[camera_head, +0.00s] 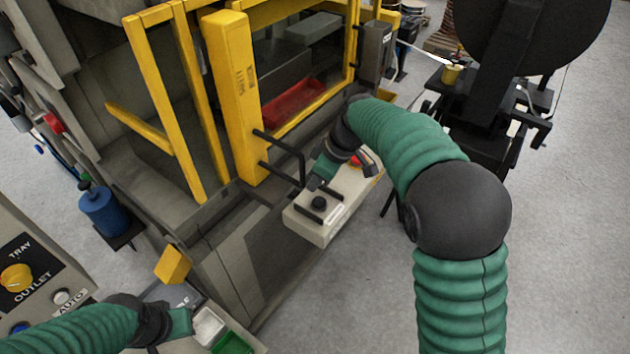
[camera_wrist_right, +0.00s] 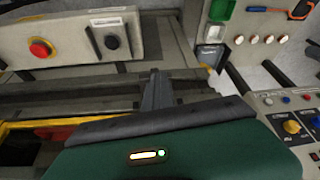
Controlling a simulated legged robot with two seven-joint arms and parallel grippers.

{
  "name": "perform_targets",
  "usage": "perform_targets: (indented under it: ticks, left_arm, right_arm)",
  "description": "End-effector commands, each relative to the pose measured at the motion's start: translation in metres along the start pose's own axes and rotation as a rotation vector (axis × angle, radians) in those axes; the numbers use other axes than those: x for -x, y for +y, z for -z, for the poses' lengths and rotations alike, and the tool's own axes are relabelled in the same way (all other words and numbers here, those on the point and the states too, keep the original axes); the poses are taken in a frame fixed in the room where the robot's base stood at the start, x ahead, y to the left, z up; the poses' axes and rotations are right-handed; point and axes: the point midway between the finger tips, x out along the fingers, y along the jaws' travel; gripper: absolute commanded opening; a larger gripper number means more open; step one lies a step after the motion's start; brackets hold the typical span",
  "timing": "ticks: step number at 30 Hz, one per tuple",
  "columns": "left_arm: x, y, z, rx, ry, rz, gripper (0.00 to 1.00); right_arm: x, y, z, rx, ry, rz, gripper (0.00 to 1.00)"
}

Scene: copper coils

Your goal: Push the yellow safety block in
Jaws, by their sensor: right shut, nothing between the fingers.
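A small yellow block (camera_head: 173,265) stands at the corner of the machine's lower ledge, tilted in the picture. A yellow patch, perhaps the same block, shows in the right wrist view (camera_wrist_right: 209,71). A tall yellow upright housing (camera_head: 232,95) with black bar handles stands at the machine's opening. My right gripper (camera_head: 318,178) is shut and empty, over the beige button box beside those handles and well away from the small block. Its shut fingers show in the right wrist view (camera_wrist_right: 156,88). My left gripper (camera_head: 184,322) is below the small block, apart from it; its fingertips are unclear.
The beige button box (camera_head: 330,227) has a black knob (camera_head: 319,203) and a red button (camera_head: 355,161). A control panel (camera_head: 40,290) is at lower left. A red tray (camera_head: 292,102) lies inside the machine. Open floor (camera_head: 330,310) is at lower centre.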

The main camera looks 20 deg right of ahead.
Motion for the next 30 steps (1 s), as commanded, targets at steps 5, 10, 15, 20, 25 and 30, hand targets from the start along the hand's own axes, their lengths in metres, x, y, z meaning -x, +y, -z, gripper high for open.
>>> perform_targets:
  ticks: [5, 10, 15, 20, 25, 30]
  left_arm:
    - [0.0, 0.0, 0.0, 0.0, 0.0, 0.0, 0.0]
    - [0.0, 0.0, 0.0, 0.0, 0.0, 0.0, 0.0]
    - [0.0, 0.0, 0.0, 0.0, 0.0, 0.0, 0.0]
    - [0.0, 0.0, 0.0, 0.0, 0.0, 0.0, 0.0]
    - [0.0, 0.0, 0.0, 0.0, 0.0, 0.0, 0.0]
    - [-0.005, 0.0, -0.001, 0.0, 0.0, 0.0, 0.0]
  right_arm:
    - [0.001, -0.001, -0.001, 0.0, 0.001, -0.002, 0.0]
    - [0.002, -0.001, -0.001, 0.0, 0.002, -0.002, 0.05]
    - [0.001, -0.001, 0.0, 0.0, 0.001, -0.001, 0.27]
    - [0.001, 0.0, 0.0, 0.0, 0.001, -0.001, 0.36]
    - [0.001, -0.001, 0.0, 0.0, 0.001, -0.001, 0.36]
    - [0.014, 0.0, -0.001, 0.0, 0.004, -0.004, 0.36]
